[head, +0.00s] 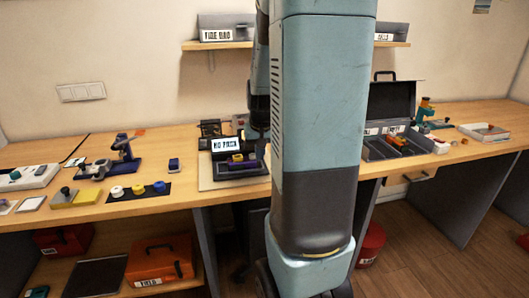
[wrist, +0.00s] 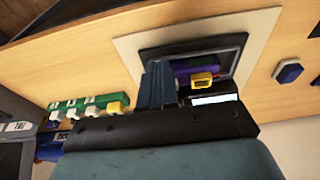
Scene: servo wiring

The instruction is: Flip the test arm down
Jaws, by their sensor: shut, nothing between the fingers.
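The test station (head: 228,173) is a dark tray on a pale board at the middle of the bench, with a lit display (head: 227,144) behind it. A purple part with a yellow block (head: 236,158) lies in it. In the wrist view the purple part (wrist: 181,68) and yellow block (wrist: 202,82) sit inside the dark frame (wrist: 235,42). I cannot tell for sure which part is the test arm. My gripper (wrist: 157,68) is shut and empty, its fingertips over the station beside the purple part; contact is unclear.
An open grey case (head: 390,150) stands to the right. On the left are a blue clamp stand (head: 124,152), a dark mat (head: 138,192) with coloured round pieces, and a small blue block (head: 173,164). Several green connectors (wrist: 88,104) show left in the wrist view.

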